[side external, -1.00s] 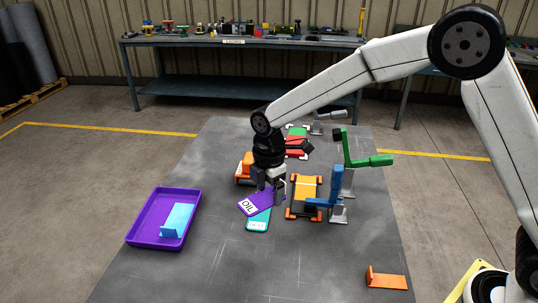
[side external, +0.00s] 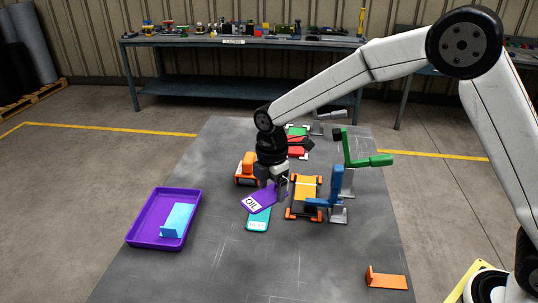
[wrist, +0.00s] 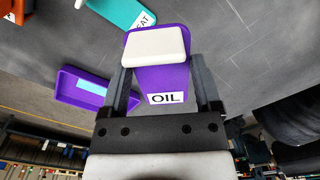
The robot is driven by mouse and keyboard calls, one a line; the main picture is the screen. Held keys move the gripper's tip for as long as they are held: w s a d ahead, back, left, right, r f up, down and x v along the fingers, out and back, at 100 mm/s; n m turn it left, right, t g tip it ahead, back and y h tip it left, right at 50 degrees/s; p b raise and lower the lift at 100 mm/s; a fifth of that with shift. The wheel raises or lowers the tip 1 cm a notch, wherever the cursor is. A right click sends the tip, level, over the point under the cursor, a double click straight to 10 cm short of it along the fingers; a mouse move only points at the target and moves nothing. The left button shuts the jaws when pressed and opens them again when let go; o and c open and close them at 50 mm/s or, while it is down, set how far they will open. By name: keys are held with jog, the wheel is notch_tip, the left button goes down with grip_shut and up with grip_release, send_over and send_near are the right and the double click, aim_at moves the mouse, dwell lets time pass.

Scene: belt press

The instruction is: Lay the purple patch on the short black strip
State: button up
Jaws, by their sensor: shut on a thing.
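The purple patch (side external: 258,202), labelled OIL, is in my gripper (side external: 279,189), tilted in the side view and overlapping the teal patch there. In the wrist view the purple patch (wrist: 163,82) sits between the two fingers of my gripper (wrist: 160,85), with a pale block (wrist: 155,46) on it. The fingers are shut on it. I cannot clearly pick out the short black strip; dark parts show near a red piece (side external: 297,147) behind my gripper, but I cannot tell what they are.
The teal patch (side external: 258,224) lies on the table. A purple tray (side external: 140,231) holds a light blue bracket (side external: 177,219). An orange-ended frame with a yellow strip (side external: 305,189) stands right, beside blue (side external: 335,185) and green (side external: 352,150) clamps. An orange bracket (side external: 387,281) lies front right.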

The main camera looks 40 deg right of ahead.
jog(key=w+d+f+n, duration=0.2)
jog(key=w+d+n, duration=0.25)
jog(key=d, duration=0.35)
jog(key=n, duration=0.3)
send_near(306, 183)
jog(key=shift+s+a, duration=0.1)
jog(key=shift+a, duration=0.5)
jog(key=shift+d+f+n, duration=0.15)
jog(key=shift+d+n, duration=0.3)
jog(key=shift+d, duration=0.1)
jog(key=shift+f, duration=0.15)
jog(key=shift+f, duration=2.75)
jog(key=shift+f, duration=0.6)
jog(key=o, duration=1.2)
jog(key=shift+c, duration=0.2)
